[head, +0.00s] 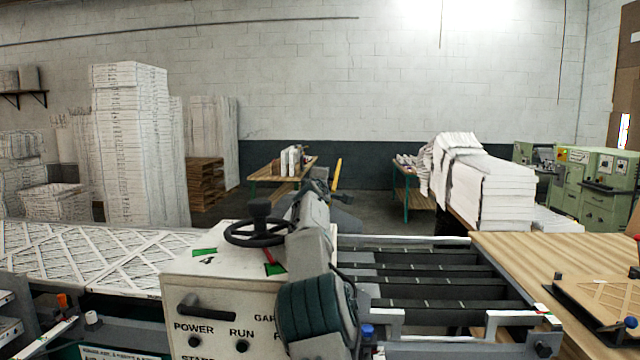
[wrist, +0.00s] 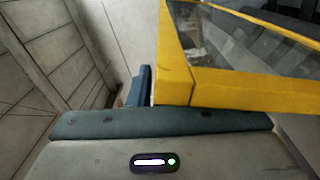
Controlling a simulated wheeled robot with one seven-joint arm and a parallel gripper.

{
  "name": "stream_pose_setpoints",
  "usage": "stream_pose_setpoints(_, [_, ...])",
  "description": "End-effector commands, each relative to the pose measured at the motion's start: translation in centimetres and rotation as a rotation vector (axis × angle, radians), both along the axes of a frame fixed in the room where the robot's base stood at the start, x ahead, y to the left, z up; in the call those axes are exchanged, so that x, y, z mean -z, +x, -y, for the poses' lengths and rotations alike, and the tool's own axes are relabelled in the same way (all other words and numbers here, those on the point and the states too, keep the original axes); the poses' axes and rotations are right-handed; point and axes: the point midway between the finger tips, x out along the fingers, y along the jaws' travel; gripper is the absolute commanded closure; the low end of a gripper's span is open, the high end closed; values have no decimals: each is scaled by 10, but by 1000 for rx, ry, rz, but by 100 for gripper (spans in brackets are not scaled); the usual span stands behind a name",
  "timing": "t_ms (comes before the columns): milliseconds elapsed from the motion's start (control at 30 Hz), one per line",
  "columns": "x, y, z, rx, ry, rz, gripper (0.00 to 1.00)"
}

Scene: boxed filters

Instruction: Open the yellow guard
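The yellow guard (wrist: 222,90) fills the upper right of the wrist view. It is a yellow frame around a clear panel, and its near left corner is close to my gripper. My gripper (wrist: 142,86) shows only as a dark blue finger piece just left of that corner. I cannot tell whether it touches the frame, and any other finger is hidden. In the head view my arm covers the gripper area. A small yellow strip (head: 337,172) shows beyond the arm, but I cannot tell if it belongs to the guard.
A white control box (head: 220,285) with a black handwheel (head: 255,228) stands beside my arm. Dark rollers (head: 430,272) lie to the right, then a wooden table (head: 540,255). Stacked paper (head: 130,150) stands at left.

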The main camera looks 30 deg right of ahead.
Motion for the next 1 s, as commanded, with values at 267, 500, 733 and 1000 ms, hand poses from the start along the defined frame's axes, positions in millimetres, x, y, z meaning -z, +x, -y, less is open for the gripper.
stream_pose_setpoints(267, [0,0,0,0,1,1,68])
stream_pose_setpoints(500, [3,-7,-7,-2,2,1,68])
stream_pose_setpoints(733, [5,-33,-24,-1,0,3,68])
stream_pose_setpoints(1000, [5,-71,-48,0,1,3,68])
